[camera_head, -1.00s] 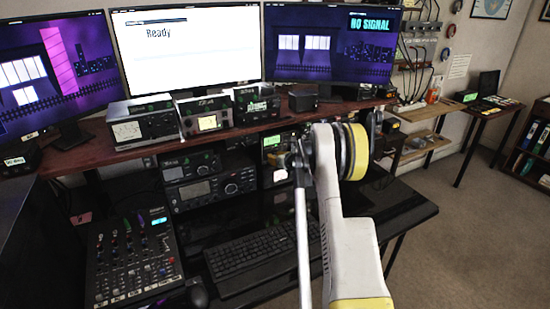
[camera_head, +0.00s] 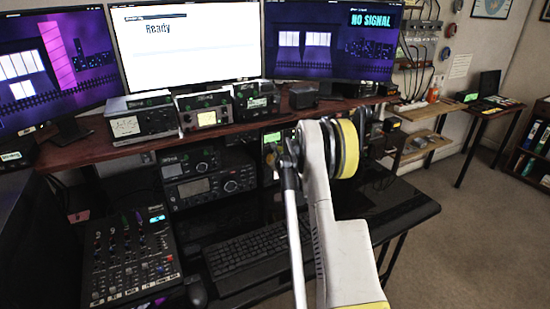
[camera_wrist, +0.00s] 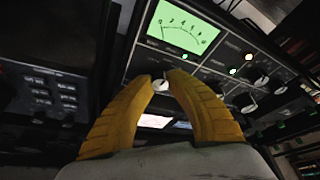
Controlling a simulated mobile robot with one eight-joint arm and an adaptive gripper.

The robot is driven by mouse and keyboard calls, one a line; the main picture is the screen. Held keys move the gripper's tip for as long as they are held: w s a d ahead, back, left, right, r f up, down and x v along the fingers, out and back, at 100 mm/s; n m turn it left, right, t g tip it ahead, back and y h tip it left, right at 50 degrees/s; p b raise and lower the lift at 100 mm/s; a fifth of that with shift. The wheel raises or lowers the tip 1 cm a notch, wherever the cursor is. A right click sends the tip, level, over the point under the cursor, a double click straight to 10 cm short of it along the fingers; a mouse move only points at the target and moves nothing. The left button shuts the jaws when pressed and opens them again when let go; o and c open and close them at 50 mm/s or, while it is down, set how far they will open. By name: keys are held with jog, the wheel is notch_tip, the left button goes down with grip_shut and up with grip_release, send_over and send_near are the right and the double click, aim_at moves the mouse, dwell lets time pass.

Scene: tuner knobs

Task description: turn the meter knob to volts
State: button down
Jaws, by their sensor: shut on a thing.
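The meter (camera_wrist: 181,27) is a dark panel with a lit green dial in the wrist view. Its green face also shows in the head view (camera_head: 272,138), just left of my arm. A small pale knob (camera_wrist: 161,86) sits below the dial. My gripper (camera_wrist: 160,78) has its two yellow fingers closed in at this knob, one tip on each side, and is shut on it. The fingers hide part of the knob, and I cannot read its pointer or labels. In the head view my gripper is hidden behind my arm.
Other knobs (camera_wrist: 262,81) and small lit lamps sit right of the dial on the same panel. A dark keypad unit (camera_wrist: 45,95) is at the left. In the head view, stacked radios (camera_head: 205,175) stand left of my arm, above a keyboard (camera_head: 255,255) and a mixer (camera_head: 130,255).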

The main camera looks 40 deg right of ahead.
jog(key=n+h+b, duration=0.1)
jog(key=n, duration=0.1)
jog(key=n+h+b, duration=0.1)
jog(key=n, duration=0.1)
jog(key=shift+a+f+b, duration=0.1)
jog(key=shift+f+b, duration=0.1)
jog(key=shift+b, duration=0.15)
jog(key=shift+n+t+h+b, duration=0.6)
jog(key=shift+n+b, duration=0.1)
jog(key=shift+n, duration=0.6)
jog(key=shift+r+n, duration=0.1)
jog(key=shift+n, duration=0.2)
jog(key=c, duration=1.2)
grip_release()
jog(key=v, duration=1.2)
